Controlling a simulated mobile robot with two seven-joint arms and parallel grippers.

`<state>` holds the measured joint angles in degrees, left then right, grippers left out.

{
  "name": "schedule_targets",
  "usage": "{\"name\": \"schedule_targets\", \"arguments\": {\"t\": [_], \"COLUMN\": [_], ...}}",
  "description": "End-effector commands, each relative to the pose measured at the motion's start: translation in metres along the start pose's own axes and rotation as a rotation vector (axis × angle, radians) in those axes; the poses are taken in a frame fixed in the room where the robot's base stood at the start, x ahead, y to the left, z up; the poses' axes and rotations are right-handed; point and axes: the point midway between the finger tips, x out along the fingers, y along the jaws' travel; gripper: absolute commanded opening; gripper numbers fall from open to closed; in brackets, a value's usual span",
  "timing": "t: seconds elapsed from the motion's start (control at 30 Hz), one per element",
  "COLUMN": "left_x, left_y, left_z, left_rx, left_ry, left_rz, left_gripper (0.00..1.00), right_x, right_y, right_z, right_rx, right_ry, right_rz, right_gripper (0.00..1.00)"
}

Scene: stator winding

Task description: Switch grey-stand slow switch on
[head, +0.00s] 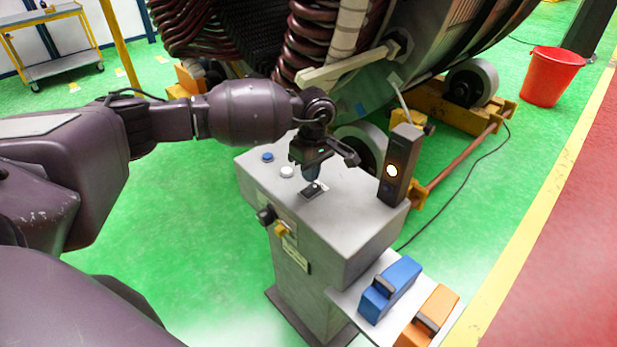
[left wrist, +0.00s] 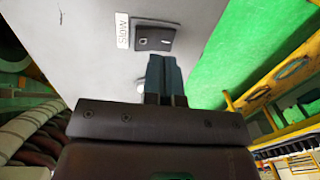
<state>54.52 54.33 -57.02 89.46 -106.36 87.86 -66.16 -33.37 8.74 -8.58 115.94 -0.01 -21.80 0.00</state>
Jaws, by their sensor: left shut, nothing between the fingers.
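The grey stand (head: 325,229) is at the centre of the head view. On its top are a dark rocker switch (head: 313,190), a white button (head: 287,172) and a blue button (head: 267,157). In the left wrist view the dark switch (left wrist: 154,39) sits beside a label reading "SLOW" (left wrist: 123,30). My left gripper (head: 311,176) is over the stand top, fingers pointing down, just behind the switch. In the left wrist view its fingertips (left wrist: 164,60) are shut and empty, close to the switch's near edge. Whether they touch it I cannot tell. My right gripper is not in view.
A dark box with a lit lamp (head: 392,170) stands at the stand's right edge. The large stator (head: 400,50) is behind.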

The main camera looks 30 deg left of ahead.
Motion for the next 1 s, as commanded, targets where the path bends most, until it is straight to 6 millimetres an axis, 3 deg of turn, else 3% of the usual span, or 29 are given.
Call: {"name": "schedule_targets", "arguments": {"t": [0.03, 0.23, 0.5, 0.7, 1.0], "left_x": [-0.019, -0.051, -0.092, -0.106, -0.107], "left_y": [-0.002, -0.011, -0.02, -0.023, -0.024], "left_z": [0.001, 0.001, 0.0, 0.001, 0.001], "left_rx": [-0.001, -0.001, -0.001, -0.001, -0.002], "left_ry": [0.004, 0.002, 0.001, 0.001, 0.0], "left_rz": [0.008, 0.002, 0.0, -0.001, -0.001], "left_gripper": [0.0, 0.0, 0.0, 0.0, 0.0], "right_x": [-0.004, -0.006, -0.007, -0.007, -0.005], "right_y": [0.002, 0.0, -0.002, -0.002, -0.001], "right_z": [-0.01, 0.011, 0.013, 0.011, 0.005], "right_rx": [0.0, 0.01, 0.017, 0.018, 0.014], "right_ry": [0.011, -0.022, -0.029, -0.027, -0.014], "right_rz": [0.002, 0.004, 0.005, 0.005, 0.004], "right_gripper": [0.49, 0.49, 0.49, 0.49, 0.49]}}
